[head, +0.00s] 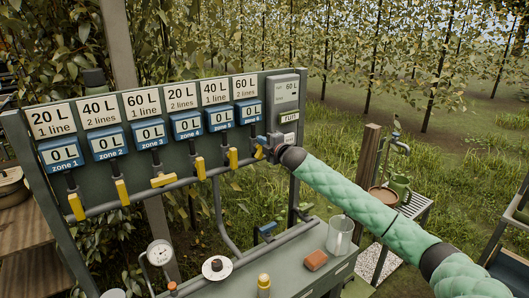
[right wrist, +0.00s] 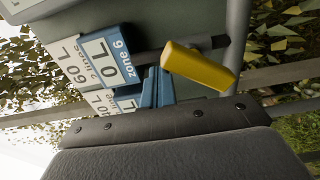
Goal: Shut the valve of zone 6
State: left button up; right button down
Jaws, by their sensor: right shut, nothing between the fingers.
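The zone 6 valve has a yellow handle (head: 259,152) at the right end of the pipe row. It also shows large in the right wrist view (right wrist: 200,66), slanted across its dark pipe. The blue zone 6 meter (head: 249,111) above it reads 0 L; it also shows in the wrist view (right wrist: 108,58). My right gripper (head: 270,143) comes in from the right, shut with nothing between its fingers, close beside the handle. Its blue fingers (right wrist: 155,90) show just beside the handle in the wrist view; I cannot tell whether they touch it. My left gripper is not in view.
Other yellow handles, such as zone 5 (head: 233,158) and the crosswise zone 3 (head: 163,180), stand along the pipe to the left. A bench below holds a gauge (head: 159,253), a brown block (head: 315,260) and a clear jug (head: 339,235). A grey box (head: 284,89) is above right.

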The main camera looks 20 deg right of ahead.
jog(key=shift+d, duration=0.1)
jog(key=shift+w+d, duration=0.15)
jog(key=shift+d, duration=0.2)
jog(key=shift+w+d+p, duration=0.1)
jog(key=shift+d+p, duration=0.2)
jog(key=shift+w+d+f, duration=0.1)
jog(key=shift+d, duration=0.2)
jog(key=shift+w+d+f, duration=0.15)
jog(key=shift+d+f, duration=0.1)
jog(key=shift+d, duration=0.15)
